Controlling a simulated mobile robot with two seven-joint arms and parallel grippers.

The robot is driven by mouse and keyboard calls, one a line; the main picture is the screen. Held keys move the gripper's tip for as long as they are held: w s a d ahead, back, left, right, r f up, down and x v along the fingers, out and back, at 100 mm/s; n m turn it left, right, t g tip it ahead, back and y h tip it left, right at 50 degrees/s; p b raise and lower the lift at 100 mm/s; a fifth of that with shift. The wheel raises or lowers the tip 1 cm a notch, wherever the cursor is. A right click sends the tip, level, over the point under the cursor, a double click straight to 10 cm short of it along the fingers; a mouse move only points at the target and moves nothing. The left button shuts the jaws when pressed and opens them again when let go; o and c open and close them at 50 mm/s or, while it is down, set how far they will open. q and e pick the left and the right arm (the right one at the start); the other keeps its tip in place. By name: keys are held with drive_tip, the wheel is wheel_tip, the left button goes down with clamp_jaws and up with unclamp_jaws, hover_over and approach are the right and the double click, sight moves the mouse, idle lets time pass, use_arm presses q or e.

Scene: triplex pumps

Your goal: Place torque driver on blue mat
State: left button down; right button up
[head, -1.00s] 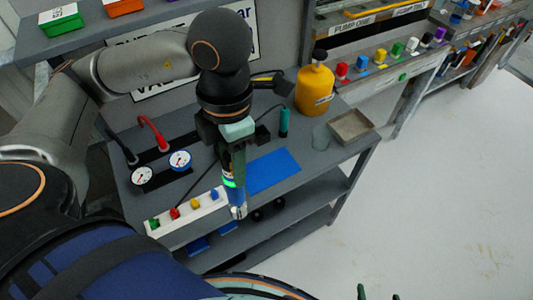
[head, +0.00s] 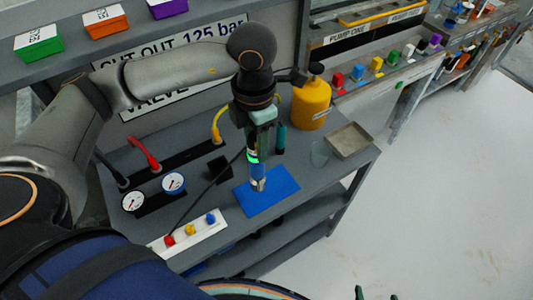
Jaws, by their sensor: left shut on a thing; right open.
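The torque driver (head: 257,172) is upright, with a blue body, a lit green band and a silver lower end. My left gripper (head: 254,151) points down and is shut on its upper part, partly hiding it. The blue mat (head: 284,188) lies flat on the grey bench. The driver's lower end appears over the middle of the mat; I cannot tell whether it touches. My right gripper (head: 376,293) shows only as green fingertips at the bottom edge, apart and empty.
A white strip with coloured knobs (head: 205,234) is at the bench's front left, with two gauges (head: 173,183) behind. A black block (head: 218,168), a teal-handled tool (head: 281,138), a yellow bottle (head: 311,104) and a metal tray (head: 350,140) stand around the mat. A dark cord crosses the bench.

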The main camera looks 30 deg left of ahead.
use_arm(q)
drive_tip(key=w+f+b, duration=0.2)
drive_tip(key=w+f, duration=0.2)
drive_tip(key=f, duration=0.4)
drive_tip(key=shift+b, duration=0.35)
drive_tip(key=shift+c, duration=2.2)
unclamp_jaws()
drive_tip(key=shift+d+f, duration=0.1)
wheel_tip(320, 180, up, 12)
drive_tip(key=shift+b, duration=0.3)
